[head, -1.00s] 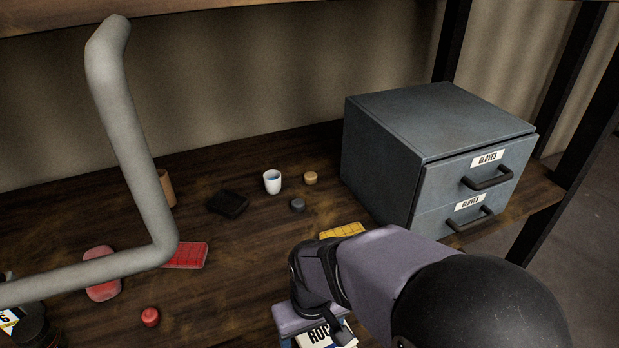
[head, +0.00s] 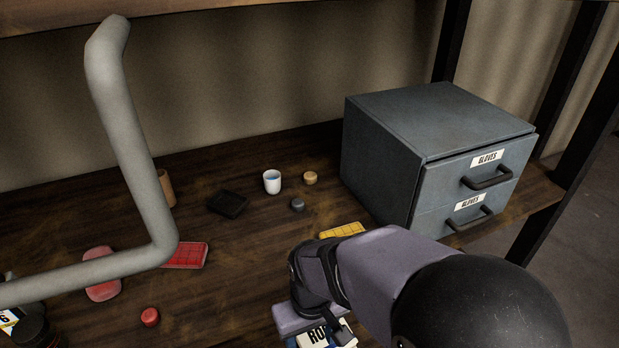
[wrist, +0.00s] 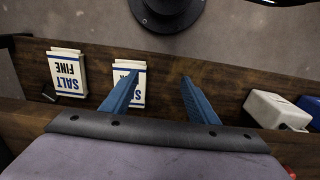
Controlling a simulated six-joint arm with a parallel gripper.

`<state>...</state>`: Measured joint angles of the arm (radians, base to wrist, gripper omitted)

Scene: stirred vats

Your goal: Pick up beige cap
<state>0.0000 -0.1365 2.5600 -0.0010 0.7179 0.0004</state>
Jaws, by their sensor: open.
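The beige cap (head: 310,178) is a small round tan piece on the wooden shelf, right of the white cup and left of the grey drawer unit. It does not show in the wrist view. My gripper (wrist: 158,82) is open and empty in the wrist view, its two blue fingers spread over the edge of a wooden board. In the head view my gripper is at the bottom, partly hidden by my arm, well short of the cap and nearer the camera.
A white cup (head: 272,182) and a dark grey cap (head: 298,204) stand close to the beige cap. The grey drawer unit (head: 390,170) is to its right. A yellow item (head: 343,230) lies nearer. Salt packets (wrist: 67,74) lie by my fingers.

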